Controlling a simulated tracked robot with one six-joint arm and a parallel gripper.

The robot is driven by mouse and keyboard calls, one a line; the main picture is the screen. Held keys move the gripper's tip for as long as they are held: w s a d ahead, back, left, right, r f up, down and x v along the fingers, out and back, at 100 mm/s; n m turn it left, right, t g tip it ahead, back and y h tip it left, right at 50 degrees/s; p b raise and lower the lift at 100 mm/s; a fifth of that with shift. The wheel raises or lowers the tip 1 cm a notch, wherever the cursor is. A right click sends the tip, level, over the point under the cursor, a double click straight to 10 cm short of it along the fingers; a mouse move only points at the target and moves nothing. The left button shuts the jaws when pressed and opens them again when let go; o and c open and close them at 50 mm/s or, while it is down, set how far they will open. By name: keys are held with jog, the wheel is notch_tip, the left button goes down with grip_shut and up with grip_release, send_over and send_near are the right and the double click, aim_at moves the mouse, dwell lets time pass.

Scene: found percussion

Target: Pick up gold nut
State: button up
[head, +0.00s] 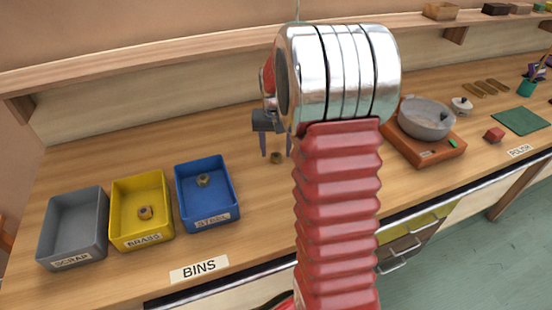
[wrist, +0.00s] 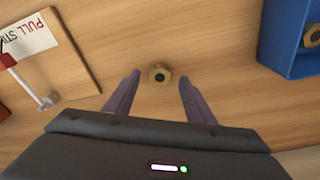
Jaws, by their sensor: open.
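A gold nut (wrist: 159,74) lies flat on the wooden bench. In the wrist view it sits just beyond and between the fingertips of my gripper (wrist: 158,76), which is open and empty. Another nut (head: 145,212) lies in the yellow BRASS bin (head: 122,234), and one more (head: 203,180) lies in the blue STEEL bin (head: 222,210).
A grey SCRAP bin (head: 50,247) stands left of the yellow bin. A pot (head: 426,118) on an orange base (head: 440,150) stands to the right of my arm. In the wrist view, a board with a PULL label (wrist: 28,38) lies left and the blue bin (wrist: 285,62) right.

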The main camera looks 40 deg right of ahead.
notch_tip(320, 180, down, 2)
jog(key=shift+w, duration=0.15)
jog(key=shift+c, duration=0.3)
jog(key=c, duration=1.2)
